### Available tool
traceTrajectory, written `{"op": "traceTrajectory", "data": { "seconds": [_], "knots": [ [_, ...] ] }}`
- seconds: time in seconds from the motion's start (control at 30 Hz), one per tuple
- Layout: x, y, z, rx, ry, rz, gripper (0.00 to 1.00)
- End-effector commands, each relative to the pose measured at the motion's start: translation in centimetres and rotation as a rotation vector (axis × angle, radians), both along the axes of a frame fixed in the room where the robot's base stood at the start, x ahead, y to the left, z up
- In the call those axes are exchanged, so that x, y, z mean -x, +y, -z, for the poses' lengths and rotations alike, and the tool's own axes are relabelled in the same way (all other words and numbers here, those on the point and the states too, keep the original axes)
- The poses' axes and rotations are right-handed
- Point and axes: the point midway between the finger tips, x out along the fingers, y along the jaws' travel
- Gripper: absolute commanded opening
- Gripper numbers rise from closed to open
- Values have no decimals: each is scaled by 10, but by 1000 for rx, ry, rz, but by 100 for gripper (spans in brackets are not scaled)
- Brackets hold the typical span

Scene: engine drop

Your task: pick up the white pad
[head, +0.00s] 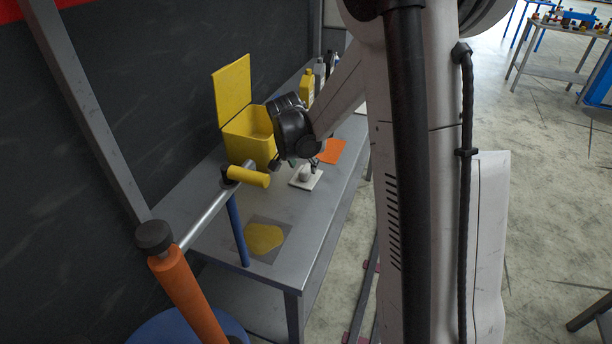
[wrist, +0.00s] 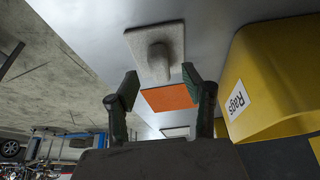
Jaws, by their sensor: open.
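The white pad (head: 307,181) lies flat on the grey bench, with a rounded raised grip on its top. In the wrist view the white pad (wrist: 171,40) is at the upper middle, its grip pointing toward my gripper. My gripper (wrist: 160,80) is open, with one dark finger on each side of the picture's middle. The fingertips show just short of the pad, and nothing is between them except the view of the grip's end and an orange sheet. In the head view my gripper (head: 296,163) is above and beside the pad, partly hidden by its own wrist.
A yellow bin (head: 247,136) with its lid up stands left of the pad; its "Rags" label shows in the wrist view (wrist: 237,99). An orange sheet (head: 331,151) lies behind the pad. Bottles (head: 308,88) stand farther back. A yellow patch (head: 263,238) lies on the near bench.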

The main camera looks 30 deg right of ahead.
Motion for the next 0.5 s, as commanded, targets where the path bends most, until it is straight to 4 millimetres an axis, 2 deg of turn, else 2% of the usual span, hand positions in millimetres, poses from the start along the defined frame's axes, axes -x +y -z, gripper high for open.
{"op": "traceTrajectory", "data": {
  "seconds": [0.3,0.5],
  "knots": [
    [-7,-12,33,0,-1,2,44],
    [-8,-13,38,0,0,1,44]
  ]
}}
